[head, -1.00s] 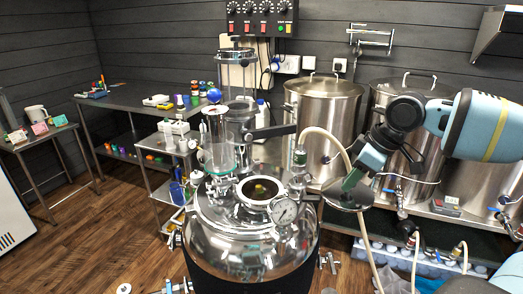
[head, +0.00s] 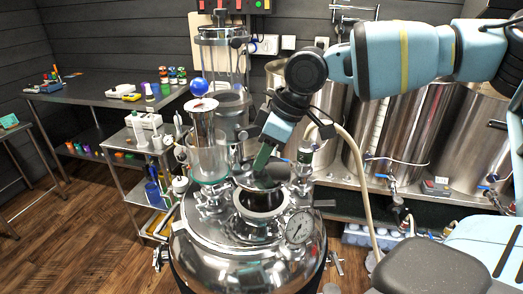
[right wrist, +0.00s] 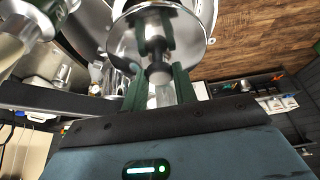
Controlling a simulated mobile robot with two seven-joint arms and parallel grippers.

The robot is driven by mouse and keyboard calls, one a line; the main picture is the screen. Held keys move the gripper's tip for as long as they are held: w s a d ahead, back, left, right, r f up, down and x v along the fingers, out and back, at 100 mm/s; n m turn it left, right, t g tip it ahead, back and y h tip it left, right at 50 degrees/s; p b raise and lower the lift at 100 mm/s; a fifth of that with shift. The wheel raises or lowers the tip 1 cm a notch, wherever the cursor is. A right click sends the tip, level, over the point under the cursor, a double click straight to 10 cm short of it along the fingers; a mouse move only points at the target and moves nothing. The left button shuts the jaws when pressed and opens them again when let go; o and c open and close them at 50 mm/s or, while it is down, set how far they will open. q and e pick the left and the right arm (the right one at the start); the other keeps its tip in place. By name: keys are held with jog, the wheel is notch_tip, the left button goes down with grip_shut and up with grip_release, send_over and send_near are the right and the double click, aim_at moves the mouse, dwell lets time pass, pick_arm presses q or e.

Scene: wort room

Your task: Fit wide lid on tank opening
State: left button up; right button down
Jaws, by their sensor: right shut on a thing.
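The shiny steel tank (head: 240,258) stands in front of me, with its round collared opening (head: 262,214) on top. The wide lid (head: 258,182) is a steel disc, seen at the far side of the opening. The front of the opening is uncovered. I cannot tell whether the lid touches the rim. My right gripper (head: 263,158) is shut on the lid from above. My left gripper is not in view.
A pressure gauge (head: 299,227) stands up at the right of the opening. A glass cylinder (head: 208,155) rises at its left. A pale hose (head: 357,180) loops behind on the right. Large steel kettles (head: 395,130) and a shelf with small bottles stand behind.

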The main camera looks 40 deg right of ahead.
aim_at(268, 171)
jog(key=shift+f+b, duration=0.3)
jog(key=shift+f, duration=0.85)
jog(key=shift+w+f+b, duration=0.1)
jog(key=shift+f+b, duration=0.35)
jog(key=shift+f, duration=1.15)
pick_arm(q)
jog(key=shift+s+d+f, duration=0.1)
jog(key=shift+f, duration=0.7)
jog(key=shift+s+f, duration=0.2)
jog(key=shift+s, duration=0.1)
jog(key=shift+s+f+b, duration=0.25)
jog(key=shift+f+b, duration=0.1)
jog(key=shift+b, duration=0.05)
pick_arm(e)
jog(key=shift+f, duration=0.65)
jog(key=c, duration=1.4)
grip_release()
